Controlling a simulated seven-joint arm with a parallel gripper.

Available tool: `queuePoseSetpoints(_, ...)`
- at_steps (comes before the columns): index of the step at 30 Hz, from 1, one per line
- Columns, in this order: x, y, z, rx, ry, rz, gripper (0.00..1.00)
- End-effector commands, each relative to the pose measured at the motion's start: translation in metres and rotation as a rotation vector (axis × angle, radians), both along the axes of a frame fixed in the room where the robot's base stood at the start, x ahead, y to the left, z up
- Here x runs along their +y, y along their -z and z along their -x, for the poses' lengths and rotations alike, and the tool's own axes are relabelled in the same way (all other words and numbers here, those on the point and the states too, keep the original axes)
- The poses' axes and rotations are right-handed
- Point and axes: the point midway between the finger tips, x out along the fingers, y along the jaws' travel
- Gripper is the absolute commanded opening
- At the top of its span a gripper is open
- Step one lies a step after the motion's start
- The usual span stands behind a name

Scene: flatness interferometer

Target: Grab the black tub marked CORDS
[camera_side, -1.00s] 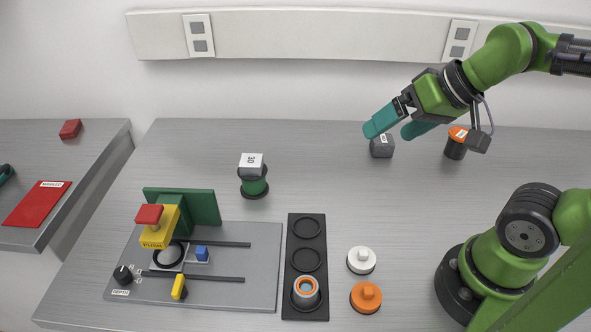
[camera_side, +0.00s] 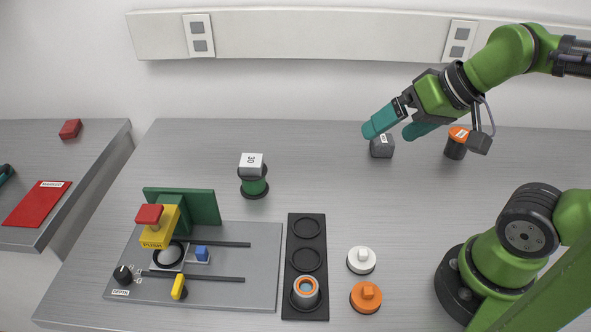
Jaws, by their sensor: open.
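A black tub with an orange top (camera_side: 456,147) stands upright near the back right of the bench. A small white label shows on its top, too small to read, so I cannot confirm CORDS. My gripper (camera_side: 392,128) is open and empty, with two teal fingers, in the air to the left of the tub. Part of my wrist hangs close to the tub's right side in the picture. A dark grey block (camera_side: 382,148) with a small label sits below the fingers, partly covered by them.
A grey fixture plate (camera_side: 235,295) is at front left. A black tray (camera_side: 306,260) with round recesses, a white knob (camera_side: 361,260) and an orange knob (camera_side: 366,297) stand in front.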

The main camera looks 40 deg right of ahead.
Motion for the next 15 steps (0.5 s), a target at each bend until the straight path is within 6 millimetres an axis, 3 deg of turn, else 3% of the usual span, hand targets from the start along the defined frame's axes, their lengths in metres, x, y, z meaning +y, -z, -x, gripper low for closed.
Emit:
queuePoseSetpoints(8,-0.006,0.003,-0.002,0.014,0.025,-0.002,1.0)
queuePoseSetpoints(11,-0.031,0.013,-0.01,0.068,0.12,-0.033,1.0)
queuePoseSetpoints(14,-0.075,0.022,-0.022,0.133,0.341,-0.137,1.0)
queuePoseSetpoints(15,-0.099,0.027,-0.026,0.164,0.487,-0.21,1.0)
